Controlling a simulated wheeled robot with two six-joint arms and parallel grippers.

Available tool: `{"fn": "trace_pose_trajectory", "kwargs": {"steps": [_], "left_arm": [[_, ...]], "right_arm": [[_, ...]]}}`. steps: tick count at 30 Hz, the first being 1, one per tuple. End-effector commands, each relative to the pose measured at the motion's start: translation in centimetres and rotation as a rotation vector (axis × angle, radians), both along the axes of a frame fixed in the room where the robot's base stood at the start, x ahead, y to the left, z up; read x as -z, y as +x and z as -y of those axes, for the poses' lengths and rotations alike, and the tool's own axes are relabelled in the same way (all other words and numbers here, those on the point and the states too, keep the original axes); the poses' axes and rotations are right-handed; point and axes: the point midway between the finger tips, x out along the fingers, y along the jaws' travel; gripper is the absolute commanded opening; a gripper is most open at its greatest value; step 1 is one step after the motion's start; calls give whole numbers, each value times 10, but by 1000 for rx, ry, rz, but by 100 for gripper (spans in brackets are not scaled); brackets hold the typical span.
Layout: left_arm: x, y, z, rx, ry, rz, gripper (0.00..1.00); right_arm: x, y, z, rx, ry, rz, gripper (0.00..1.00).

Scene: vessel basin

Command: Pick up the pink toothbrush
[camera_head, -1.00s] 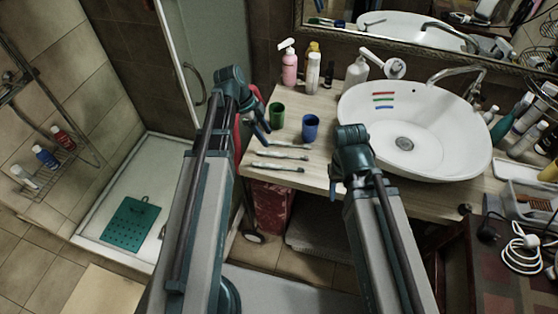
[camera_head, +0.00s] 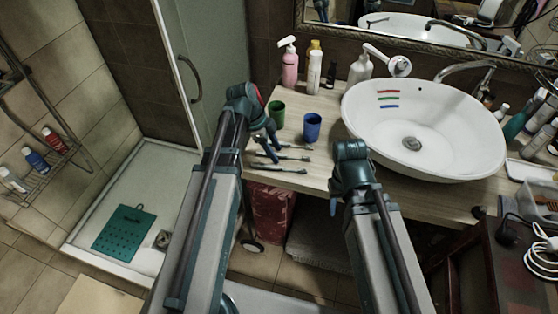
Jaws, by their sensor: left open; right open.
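Several slim toothbrushes (camera_head: 285,158) lie side by side on the wooden counter, left of the basin. Their colours are too small to tell, and I cannot make out which one is pink. My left gripper (camera_head: 268,143) is open above the counter's left edge, close to the left ends of the toothbrushes and partly covering them. Contact cannot be told. My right gripper (camera_head: 334,203) is open near the counter's front edge, below the basin; its fingers are mostly hidden by its own arm.
A green cup (camera_head: 276,112) and a blue cup (camera_head: 312,127) stand behind the toothbrushes. A pink pump bottle (camera_head: 290,68) and other bottles stand further back. The white basin (camera_head: 455,165), with red, green and blue bars inside, fills the right.

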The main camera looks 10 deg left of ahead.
Motion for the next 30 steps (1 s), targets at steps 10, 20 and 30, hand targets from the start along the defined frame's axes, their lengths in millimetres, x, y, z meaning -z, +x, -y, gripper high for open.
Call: {"fn": "trace_pose_trajectory", "kwargs": {"steps": [10, 20, 30], "left_arm": [[0, 0, 0, 0, 0, 0, 54], [3, 0, 0, 0, 0, 0, 48], [3, 0, 0, 0, 0, 0, 0]], "right_arm": [[0, 0, 0, 0, 0, 0, 50], [3, 0, 0, 0, 0, 0, 50], [3, 0, 0, 0, 0, 0, 50]]}}
